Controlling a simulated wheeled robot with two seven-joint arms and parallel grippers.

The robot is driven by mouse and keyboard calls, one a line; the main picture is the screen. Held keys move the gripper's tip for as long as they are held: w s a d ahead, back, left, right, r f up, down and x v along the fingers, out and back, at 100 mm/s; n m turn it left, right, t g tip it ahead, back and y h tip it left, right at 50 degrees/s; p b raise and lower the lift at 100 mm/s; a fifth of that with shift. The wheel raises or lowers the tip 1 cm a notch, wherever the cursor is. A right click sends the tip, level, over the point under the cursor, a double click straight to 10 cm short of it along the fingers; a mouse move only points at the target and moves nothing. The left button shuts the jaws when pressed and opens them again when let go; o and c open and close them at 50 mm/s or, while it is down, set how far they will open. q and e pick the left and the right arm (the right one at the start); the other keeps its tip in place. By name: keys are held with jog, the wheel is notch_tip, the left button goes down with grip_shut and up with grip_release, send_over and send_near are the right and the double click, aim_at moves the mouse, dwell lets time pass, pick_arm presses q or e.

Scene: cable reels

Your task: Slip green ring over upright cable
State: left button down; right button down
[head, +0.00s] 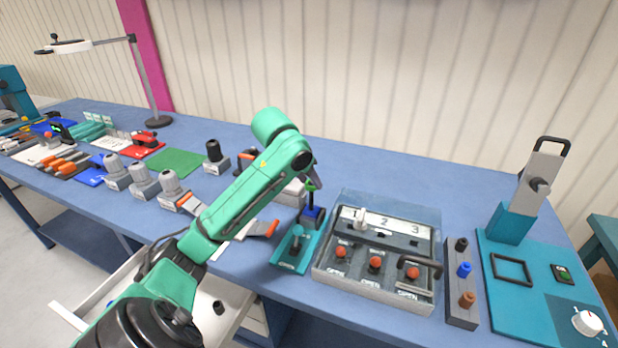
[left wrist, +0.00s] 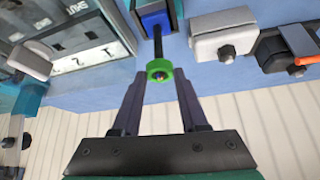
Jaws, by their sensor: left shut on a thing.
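The green ring (head: 312,187) is between the fingertips of my left gripper (head: 313,180). The left wrist view shows the ring (left wrist: 158,69) at the tips of my left gripper (left wrist: 159,76), which is shut on it. The black upright cable (left wrist: 157,42) rises from a blue block (left wrist: 155,20) and meets the ring. A dark tip shows in the ring's hole, but I cannot tell whether the ring is around the cable or just above its end. In the head view the blue block (head: 313,214) stands on a teal base (head: 301,249). My right gripper is not in view.
A grey switch panel (head: 375,287) stands just right of the teal base. A lamp (head: 158,121) and several tools are at the left of the blue table (head: 460,190).

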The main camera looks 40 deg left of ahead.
pick_arm(q)
jog(key=shift+f, duration=0.25)
jog(key=shift+c, duration=1.8)
grip_release()
jog(key=shift+r, duration=0.15)
jog(key=shift+s+r, duration=0.25)
jog(key=shift+r, duration=0.1)
jog(key=v, duration=1.3)
jog(key=shift+s+r, duration=0.2)
jog(key=shift+r, duration=0.05)
jog(key=shift+w, duration=0.1)
jog(key=shift+f, duration=0.1)
